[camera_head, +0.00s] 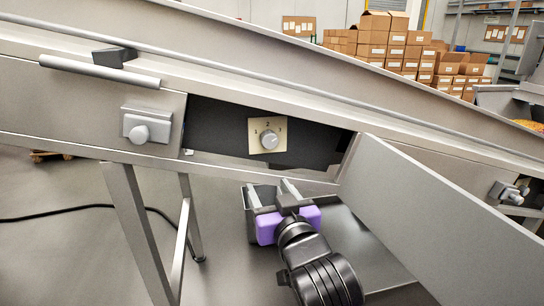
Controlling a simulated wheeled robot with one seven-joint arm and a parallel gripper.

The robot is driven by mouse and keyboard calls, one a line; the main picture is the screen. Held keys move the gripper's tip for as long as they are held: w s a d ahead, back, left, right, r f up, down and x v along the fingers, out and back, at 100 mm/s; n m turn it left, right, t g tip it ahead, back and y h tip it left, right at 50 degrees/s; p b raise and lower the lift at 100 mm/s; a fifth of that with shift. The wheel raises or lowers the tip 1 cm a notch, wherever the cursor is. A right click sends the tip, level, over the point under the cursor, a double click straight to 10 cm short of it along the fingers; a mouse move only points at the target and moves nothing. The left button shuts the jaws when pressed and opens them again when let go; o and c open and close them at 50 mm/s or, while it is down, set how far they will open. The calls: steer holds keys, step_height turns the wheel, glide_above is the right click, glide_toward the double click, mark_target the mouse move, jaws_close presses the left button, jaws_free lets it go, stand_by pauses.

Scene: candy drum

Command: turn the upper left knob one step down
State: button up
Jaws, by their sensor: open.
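One round grey knob (269,140) shows, on a beige plate (254,126) marked 1, 2 and 3. The plate sits on the dark back of an opening in the sloping metal frame. The 2 is above the knob, the 1 to its left and the 3 to its right. The knob's setting is too small to tell. No other numbered knob is in view. My gripper (271,189), with purple parts, is open below the knob and apart from it. Nothing shows between its two fingers.
An open grey panel (430,225) slants down to the right of my gripper. A grey latch (147,126) is left of the opening, and another fitting (507,193) is far right. A metal leg (140,235) stands lower left. Stacked cartons (385,45) are far behind.

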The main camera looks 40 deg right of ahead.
steer(key=m+h, duration=0.2)
glide_toward(270, 142)
steer(key=w, duration=0.1)
steer(key=shift+g, duration=0.3)
steer(key=shift+x, duration=4.05)
steer(key=shift+s+d+r, duration=0.1)
steer(key=shift+d+r, duration=0.1)
jaws_close()
